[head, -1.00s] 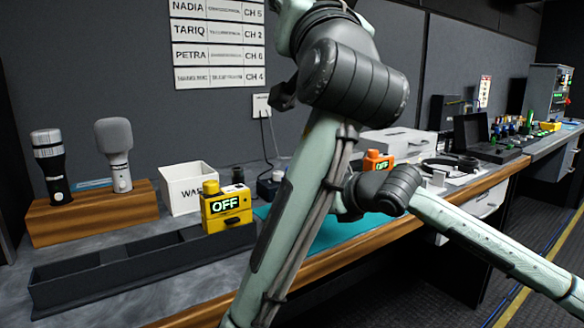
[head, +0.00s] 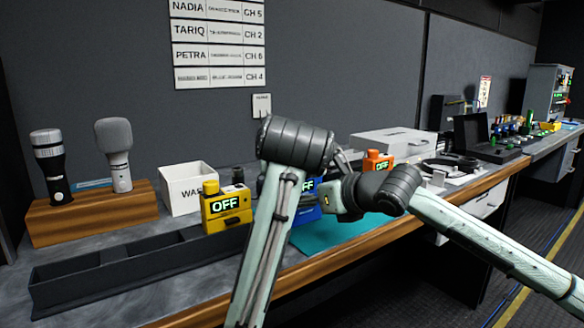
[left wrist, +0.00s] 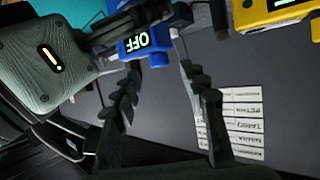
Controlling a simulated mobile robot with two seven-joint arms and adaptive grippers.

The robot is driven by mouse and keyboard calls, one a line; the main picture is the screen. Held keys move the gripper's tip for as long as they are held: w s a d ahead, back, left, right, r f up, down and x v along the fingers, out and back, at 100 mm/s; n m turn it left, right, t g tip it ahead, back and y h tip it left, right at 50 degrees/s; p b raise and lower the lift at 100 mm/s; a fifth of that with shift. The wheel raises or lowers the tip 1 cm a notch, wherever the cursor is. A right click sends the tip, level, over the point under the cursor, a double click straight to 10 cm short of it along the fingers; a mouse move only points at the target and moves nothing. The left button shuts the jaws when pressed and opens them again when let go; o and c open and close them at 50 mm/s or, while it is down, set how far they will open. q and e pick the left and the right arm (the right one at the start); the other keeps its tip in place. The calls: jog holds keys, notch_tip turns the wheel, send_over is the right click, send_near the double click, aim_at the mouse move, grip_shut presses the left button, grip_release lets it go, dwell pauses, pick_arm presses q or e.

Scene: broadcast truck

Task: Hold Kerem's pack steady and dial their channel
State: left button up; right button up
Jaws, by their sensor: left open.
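A blue pack (head: 306,206) with an OFF display stands on the counter between my two arms, partly hidden behind them. In the left wrist view the blue pack (left wrist: 148,43) shows upside down beyond my left fingertips. My left gripper (left wrist: 159,74) is open and empty, apart from the pack; in the head view it is hidden by its arm. My right gripper (left wrist: 150,20) is at the blue pack with dark fingers across it; its grip is unclear. A yellow pack (head: 227,213) and an orange pack (head: 378,162) stand to either side. A name list (head: 219,45) hangs on the wall; its lowest name is unreadable.
A black divided tray (head: 130,272) lies along the front edge. A wooden stand (head: 94,212) holds two microphones beside a white bin (head: 186,190). A teal mat (head: 330,232) lies under the work area. A headset (head: 450,164) and equipment are farther right.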

pick_arm(q)
jog(key=shift+x, duration=1.9)
grip_shut()
